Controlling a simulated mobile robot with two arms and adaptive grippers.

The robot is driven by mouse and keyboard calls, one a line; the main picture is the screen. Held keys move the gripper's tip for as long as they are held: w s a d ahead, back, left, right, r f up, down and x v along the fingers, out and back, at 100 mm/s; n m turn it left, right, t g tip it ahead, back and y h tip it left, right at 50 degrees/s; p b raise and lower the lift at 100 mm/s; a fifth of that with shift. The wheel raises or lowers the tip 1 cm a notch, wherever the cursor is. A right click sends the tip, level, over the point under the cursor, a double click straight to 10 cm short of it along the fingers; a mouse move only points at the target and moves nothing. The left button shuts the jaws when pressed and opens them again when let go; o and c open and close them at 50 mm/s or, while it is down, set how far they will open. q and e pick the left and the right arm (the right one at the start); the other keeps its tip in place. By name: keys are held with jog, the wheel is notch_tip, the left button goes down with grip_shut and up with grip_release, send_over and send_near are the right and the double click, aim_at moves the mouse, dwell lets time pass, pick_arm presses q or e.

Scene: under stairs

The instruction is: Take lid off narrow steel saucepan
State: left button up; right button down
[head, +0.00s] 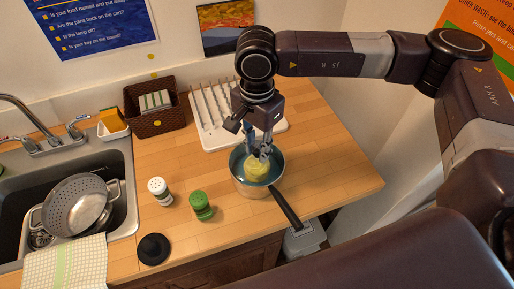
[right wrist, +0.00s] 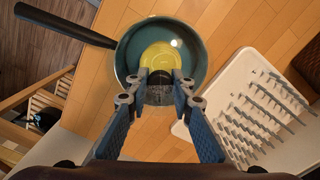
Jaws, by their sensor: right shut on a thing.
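The saucepan (head: 240,184) stands near the counter's front edge, with a steel outside, a teal inside and a dark handle (head: 286,208) pointing out over the edge. It also shows in the right wrist view (right wrist: 127,45). A yellow round thing (head: 257,173) is within its rim and also shows in the right wrist view (right wrist: 160,58). My right gripper (head: 260,152) reaches down from above, its fingertips closed on this yellow thing. The fingers hide part of it and a dark patch lies between them. I cannot make out a separate lid. My left gripper is not in view.
A white peg rack (head: 276,127) stands close behind the pan, with a brown basket (head: 169,117) farther left. A white-topped shaker (head: 159,191), a green shaker (head: 201,206) and a black round piece (head: 154,249) are left. The sink holds a colander (head: 74,205). Counter right of the pan is clear.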

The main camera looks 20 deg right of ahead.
aim_at(257, 147)
jog(key=shift+r, duration=0.4)
jog(key=shift+w+r, duration=0.1)
jog(key=shift+r+p, duration=1.25)
jog(key=shift+r, duration=1.7)
